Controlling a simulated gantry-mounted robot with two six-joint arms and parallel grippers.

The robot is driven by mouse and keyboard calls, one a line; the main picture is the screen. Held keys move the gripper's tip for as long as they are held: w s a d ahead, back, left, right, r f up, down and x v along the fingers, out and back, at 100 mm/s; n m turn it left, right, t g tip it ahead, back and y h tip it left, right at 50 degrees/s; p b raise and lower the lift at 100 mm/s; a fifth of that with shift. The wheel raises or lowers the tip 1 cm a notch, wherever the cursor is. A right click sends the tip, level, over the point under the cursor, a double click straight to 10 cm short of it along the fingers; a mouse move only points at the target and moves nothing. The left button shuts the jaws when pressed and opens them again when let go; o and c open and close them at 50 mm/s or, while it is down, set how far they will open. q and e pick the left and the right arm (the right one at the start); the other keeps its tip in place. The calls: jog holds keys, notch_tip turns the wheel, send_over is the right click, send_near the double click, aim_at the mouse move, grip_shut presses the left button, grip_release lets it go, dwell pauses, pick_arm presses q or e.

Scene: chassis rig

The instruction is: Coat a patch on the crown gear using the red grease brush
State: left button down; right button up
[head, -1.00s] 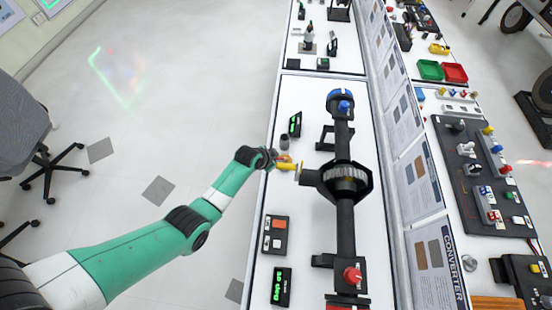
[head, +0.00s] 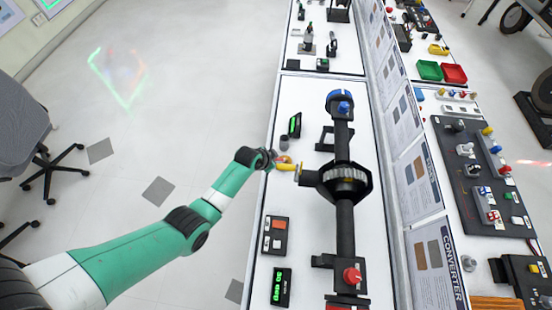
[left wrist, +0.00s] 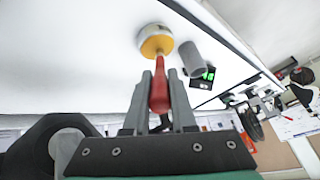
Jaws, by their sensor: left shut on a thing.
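The crown gear (head: 346,174) is a pale toothed ring inside the black housing at the middle of the dark axle. My left gripper (head: 274,161) is left of the housing, apart from the gear. In the left wrist view my left gripper (left wrist: 162,95) is shut on the red handle of the grease brush (left wrist: 159,92). The brush's far end overlaps the yellow middle of a round white-rimmed thing (left wrist: 144,37), perhaps a grease pot; I cannot tell whether they touch. The brush is hard to make out in the head view. My right gripper is not in view.
A grey cylinder (head: 284,143) and a green-lit display (head: 294,125) stand just beyond the gripper. A button box (head: 274,237) stands nearer. Upright panels (head: 428,180) run along the bench's right side.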

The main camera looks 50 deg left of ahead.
pick_arm(q)
jog(key=shift+r+p, duration=3)
jog(key=shift+r, duration=0.45)
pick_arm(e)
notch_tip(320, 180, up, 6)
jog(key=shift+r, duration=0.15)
pick_arm(q)
jog(key=shift+f, duration=0.1)
